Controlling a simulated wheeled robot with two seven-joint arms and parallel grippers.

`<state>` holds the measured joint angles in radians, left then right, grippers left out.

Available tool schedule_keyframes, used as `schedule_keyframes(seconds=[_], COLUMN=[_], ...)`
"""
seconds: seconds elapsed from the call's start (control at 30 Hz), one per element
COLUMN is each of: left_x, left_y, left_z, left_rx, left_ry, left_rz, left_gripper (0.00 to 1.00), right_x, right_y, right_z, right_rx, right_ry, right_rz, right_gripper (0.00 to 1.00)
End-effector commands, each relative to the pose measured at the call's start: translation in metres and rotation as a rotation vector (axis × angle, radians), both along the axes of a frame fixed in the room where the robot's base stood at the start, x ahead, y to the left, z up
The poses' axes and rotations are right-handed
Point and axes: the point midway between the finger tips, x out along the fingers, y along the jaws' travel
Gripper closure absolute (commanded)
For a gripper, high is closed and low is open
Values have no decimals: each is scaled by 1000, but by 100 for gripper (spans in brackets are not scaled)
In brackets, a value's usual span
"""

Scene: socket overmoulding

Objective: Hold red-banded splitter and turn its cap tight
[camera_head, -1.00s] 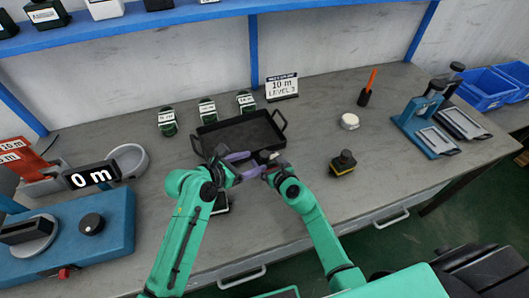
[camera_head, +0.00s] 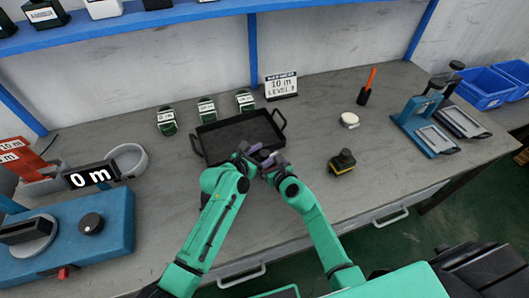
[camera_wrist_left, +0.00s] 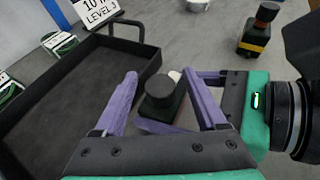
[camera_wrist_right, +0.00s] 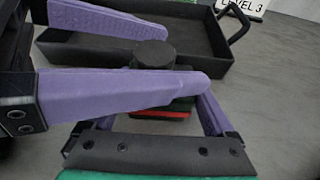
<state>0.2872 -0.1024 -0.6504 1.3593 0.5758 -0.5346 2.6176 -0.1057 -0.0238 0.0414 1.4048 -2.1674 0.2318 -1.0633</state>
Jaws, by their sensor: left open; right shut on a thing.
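The red-banded splitter shows in the right wrist view as a dark body with a red band (camera_wrist_right: 172,112) and a round black cap (camera_wrist_right: 153,54) on top. My right gripper (camera_wrist_right: 170,118) is shut on its body and holds it near the front of the black tray. My left gripper (camera_wrist_left: 162,88) is open, with its purple fingers on either side of the cap (camera_wrist_left: 160,88). I cannot tell whether they touch it. In the head view both grippers meet in front of the tray, and the splitter is mostly hidden between them.
The black tray (camera_head: 203,151) is just behind the grippers. A yellow-banded splitter (camera_head: 342,162) and a round white item (camera_head: 349,120) stand to the right. A blue station (camera_head: 118,232) with a dial is at left.

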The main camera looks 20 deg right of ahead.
Motion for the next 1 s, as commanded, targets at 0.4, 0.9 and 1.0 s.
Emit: schedule_keyframes(seconds=[0.4,0.9,1.0], left_x=[0,1,1], left_y=[0,2,2], left_z=[0,-1,-1], left_rx=[0,10,11], left_ry=[0,4,4], left_rz=[0,-157,-229], left_gripper=[100,100,100], right_x=[0,0,0], right_y=[0,0,0], right_z=[0,1,1], right_rx=[0,-1,-1], right_ry=[-1,-1,-2], right_rz=[0,-1,-1], right_gripper=[69,69,69])
